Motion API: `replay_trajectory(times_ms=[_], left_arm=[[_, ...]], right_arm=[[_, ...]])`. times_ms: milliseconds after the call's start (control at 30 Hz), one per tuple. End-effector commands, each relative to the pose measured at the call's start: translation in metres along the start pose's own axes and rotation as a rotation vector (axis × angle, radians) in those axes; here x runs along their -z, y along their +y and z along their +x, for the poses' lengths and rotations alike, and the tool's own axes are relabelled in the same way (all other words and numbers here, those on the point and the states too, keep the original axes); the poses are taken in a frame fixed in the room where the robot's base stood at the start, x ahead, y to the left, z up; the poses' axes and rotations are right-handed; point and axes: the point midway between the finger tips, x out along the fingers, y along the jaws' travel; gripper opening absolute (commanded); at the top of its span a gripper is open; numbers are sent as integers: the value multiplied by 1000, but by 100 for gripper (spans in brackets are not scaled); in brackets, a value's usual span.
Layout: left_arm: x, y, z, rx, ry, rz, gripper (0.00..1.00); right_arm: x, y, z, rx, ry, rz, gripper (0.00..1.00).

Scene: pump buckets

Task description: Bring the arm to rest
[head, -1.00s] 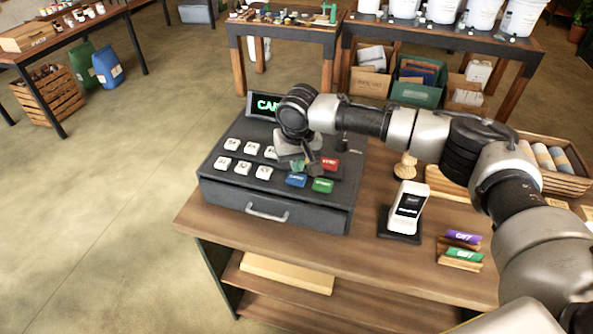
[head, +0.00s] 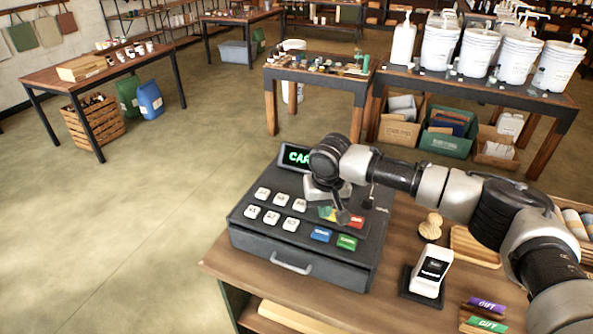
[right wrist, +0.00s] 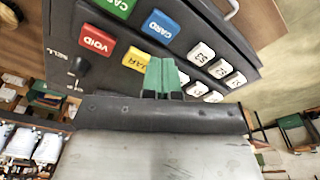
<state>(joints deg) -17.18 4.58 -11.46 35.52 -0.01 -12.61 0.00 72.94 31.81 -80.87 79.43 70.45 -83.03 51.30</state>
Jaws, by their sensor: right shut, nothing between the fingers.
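My right arm reaches in from the right over the counter, and my right gripper (head: 342,214) points down above the keys of a dark cash register (head: 299,256). The gripper is shut and empty. In the right wrist view its green fingertips (right wrist: 160,74) are together, in front of the yellow key (right wrist: 135,59). Whether they touch a key, I cannot tell. The register's display (head: 296,157) shows green letters, partly hidden by my arm. My left gripper is not in view.
White pump buckets (head: 440,44) stand on a table behind. The floor at left is open.

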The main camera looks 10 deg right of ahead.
Motion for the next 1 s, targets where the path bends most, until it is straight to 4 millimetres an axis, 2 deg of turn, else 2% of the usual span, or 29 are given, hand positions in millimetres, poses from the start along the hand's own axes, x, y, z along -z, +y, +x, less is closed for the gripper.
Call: replay_trajectory(times_ms=[133,233,400,500,633,733,833,1000], left_arm=[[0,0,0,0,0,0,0],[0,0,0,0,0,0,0],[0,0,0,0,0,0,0],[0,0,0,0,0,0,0],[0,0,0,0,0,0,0],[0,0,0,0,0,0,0],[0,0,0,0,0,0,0],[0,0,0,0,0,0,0]], right_arm=[[-6,-6,6,8,-5,-24,0],[-29,-27,22,40,-19,-104,0],[-96,-81,55,160,-20,-320,0],[-134,-106,64,243,10,-416,0],[-176,-123,66,337,68,-483,0],[-203,-123,65,384,119,-493,0],[-225,-112,64,401,171,-470,0],[-260,-70,65,348,231,-392,0]])
